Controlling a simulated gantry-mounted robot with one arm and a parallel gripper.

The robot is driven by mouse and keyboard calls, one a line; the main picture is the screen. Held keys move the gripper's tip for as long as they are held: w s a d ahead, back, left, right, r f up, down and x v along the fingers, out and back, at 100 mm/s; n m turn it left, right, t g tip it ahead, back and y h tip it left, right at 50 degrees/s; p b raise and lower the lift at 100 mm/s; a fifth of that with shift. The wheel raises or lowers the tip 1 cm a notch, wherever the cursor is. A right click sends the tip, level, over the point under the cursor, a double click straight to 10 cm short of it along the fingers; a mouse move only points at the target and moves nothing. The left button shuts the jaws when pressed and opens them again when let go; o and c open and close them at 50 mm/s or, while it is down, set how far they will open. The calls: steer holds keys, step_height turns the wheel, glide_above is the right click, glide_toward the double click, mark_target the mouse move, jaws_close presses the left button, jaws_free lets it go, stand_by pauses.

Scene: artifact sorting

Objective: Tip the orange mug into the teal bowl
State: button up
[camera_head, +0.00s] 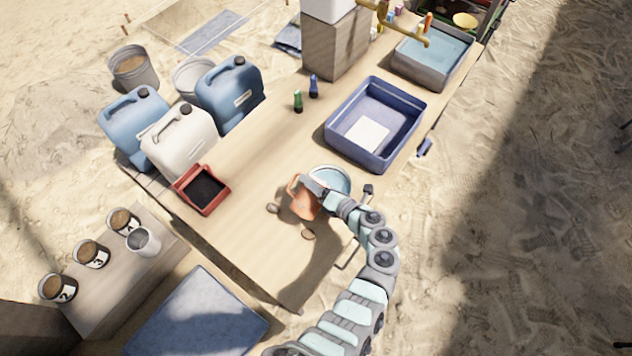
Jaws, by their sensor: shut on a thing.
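The orange mug (304,203) is on the near part of the wooden table, at or just above its top; I cannot tell which. Its handle points to the upper left. My gripper (318,187) is shut on the mug, at its rim side, and covers part of it. The teal bowl (331,178) sits right behind the mug and gripper, to the upper right, partly hidden by my arm. The mug looks roughly upright or slightly tilted; its inside is hidden.
Two small brown pieces (308,234) lie near the mug. A blue bin (376,124) stands behind the bowl. A red tray (202,190) and jerrycans (180,141) are at the left. Small green (298,101) and blue bottles (314,86) stand farther back. The table's middle is clear.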

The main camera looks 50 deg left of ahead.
steer(key=shift+w+f+m+p, duration=0.25)
steer(key=shift+f+m+p, duration=0.1)
steer(key=shift+m+p, duration=0.25)
steer(key=shift+f, duration=0.2)
